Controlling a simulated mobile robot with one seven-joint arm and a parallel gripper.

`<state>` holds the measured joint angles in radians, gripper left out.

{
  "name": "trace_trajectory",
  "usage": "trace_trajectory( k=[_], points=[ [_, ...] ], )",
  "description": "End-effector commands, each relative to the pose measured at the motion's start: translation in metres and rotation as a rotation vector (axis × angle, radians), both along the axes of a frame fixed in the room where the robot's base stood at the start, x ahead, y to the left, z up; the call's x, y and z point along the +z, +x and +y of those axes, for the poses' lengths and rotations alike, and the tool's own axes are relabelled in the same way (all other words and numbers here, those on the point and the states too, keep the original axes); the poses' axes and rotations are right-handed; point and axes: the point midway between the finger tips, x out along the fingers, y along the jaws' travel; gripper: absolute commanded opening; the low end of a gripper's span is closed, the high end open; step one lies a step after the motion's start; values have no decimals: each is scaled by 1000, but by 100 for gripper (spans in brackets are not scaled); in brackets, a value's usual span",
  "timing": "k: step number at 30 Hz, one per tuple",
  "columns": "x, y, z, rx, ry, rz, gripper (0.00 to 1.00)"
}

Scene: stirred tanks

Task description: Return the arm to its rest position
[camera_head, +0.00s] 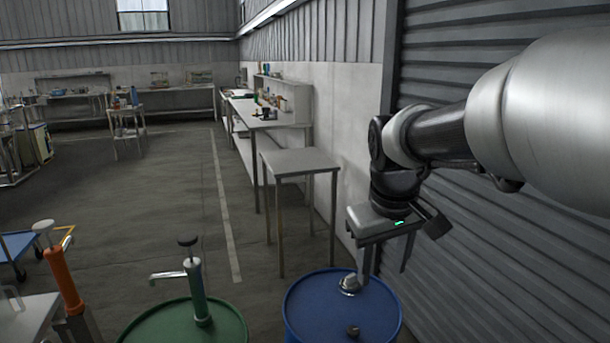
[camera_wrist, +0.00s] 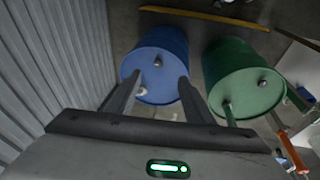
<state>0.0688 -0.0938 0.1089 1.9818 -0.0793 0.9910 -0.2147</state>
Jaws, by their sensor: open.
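My gripper (camera_head: 385,266) hangs with its fingers pointing down above the blue drum (camera_head: 325,318), near the drum's right back side. Its two fingers are apart and nothing shows between them. In the wrist view, the open gripper (camera_wrist: 158,80) has its fingers spread in front of the blue drum (camera_wrist: 152,45), apparently with a gap to the drum's top. My arm reaches in from the right, along the corrugated wall (camera_head: 480,235). A silver fitting (camera_head: 349,285) and a dark cap (camera_head: 353,331) sit on the blue drum's lid.
A green drum (camera_head: 145,328) with a green hand pump (camera_head: 195,290) stands left of the blue one. An orange pump (camera_head: 63,280) stands farther left. A small grey table (camera_head: 300,162) stands behind the blue drum. The middle floor is clear.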

Motion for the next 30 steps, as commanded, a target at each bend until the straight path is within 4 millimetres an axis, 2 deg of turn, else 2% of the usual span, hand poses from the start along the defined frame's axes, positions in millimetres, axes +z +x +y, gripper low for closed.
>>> trace_trajectory(
  k=[1, 6, 15, 18, 20, 25, 30],
  points=[
    [9, -25, -1, -32, 10, -37, 48],
    [15, -85, -2, -128, 61, -120, 48],
    [1, -148, -1, -230, 147, -213, 48],
    [-6, -164, 0, -256, 175, -240, 48],
    [19, -162, 0, -256, 174, -236, 48],
    [55, -162, 0, -256, 173, -233, 48],
    [98, -162, 0, -255, 172, -233, 48]
  ],
)
